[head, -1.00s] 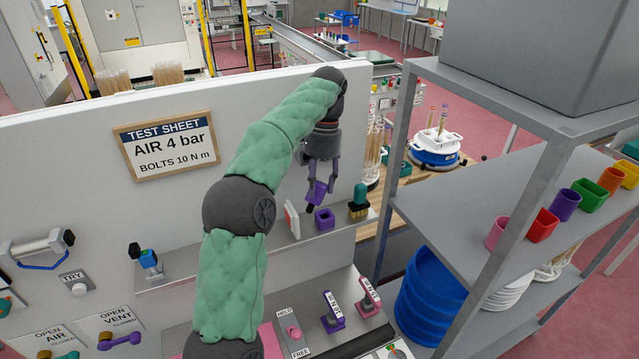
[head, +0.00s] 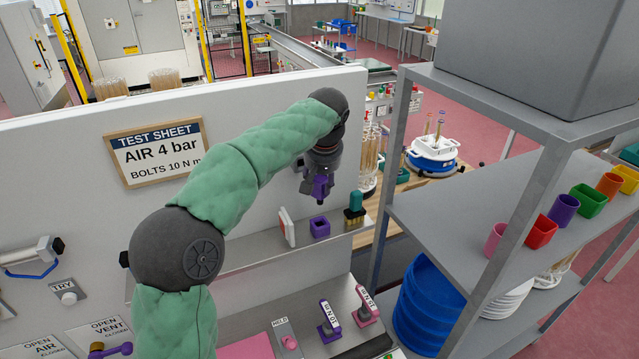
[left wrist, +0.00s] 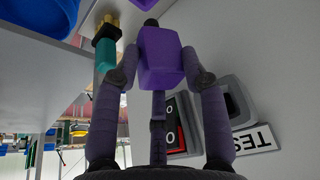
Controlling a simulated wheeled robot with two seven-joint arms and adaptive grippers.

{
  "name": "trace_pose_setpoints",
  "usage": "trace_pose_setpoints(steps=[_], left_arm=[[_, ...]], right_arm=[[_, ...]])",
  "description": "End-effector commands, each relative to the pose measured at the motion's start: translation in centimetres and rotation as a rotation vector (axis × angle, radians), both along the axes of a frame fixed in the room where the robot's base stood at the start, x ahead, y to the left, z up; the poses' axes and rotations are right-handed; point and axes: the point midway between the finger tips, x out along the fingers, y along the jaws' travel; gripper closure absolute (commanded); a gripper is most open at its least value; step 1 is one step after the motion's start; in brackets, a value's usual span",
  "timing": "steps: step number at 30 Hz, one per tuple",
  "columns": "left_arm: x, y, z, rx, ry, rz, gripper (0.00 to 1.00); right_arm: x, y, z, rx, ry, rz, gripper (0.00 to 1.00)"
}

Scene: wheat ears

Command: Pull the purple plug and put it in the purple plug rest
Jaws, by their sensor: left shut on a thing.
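My left gripper (head: 312,186) is shut on the purple plug (head: 322,188), in front of the white panel. In the left wrist view the plug (left wrist: 160,58) sits between the fingertips, its dark tip pointing away from the gripper. In the head view the tip points down. The purple plug rest (head: 320,228), a small square cup, stands on the grey ledge just below the plug; the plug is apart from it, above. Part of a purple thing, likely the rest, shows at the top edge of the left wrist view. My right gripper is not in view.
A teal-handled brush (head: 355,208) stands on the ledge right of the rest, and a white upright piece (head: 287,228) stands left of it. The grey shelf rack (head: 470,200) is to the right.

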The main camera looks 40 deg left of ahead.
Motion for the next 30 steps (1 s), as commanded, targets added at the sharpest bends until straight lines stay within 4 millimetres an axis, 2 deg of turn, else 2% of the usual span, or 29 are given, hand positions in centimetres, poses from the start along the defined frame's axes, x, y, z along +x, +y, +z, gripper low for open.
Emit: trace_pose_setpoints(steps=[20,30], left_arm=[[0.1,0.1,0.4,0.007,-0.006,0.044,1.0],[0.1,0.1,-2.2,0.007,-0.007,0.043,1.0]], right_arm=[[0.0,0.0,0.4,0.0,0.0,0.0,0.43],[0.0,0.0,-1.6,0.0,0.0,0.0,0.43]])
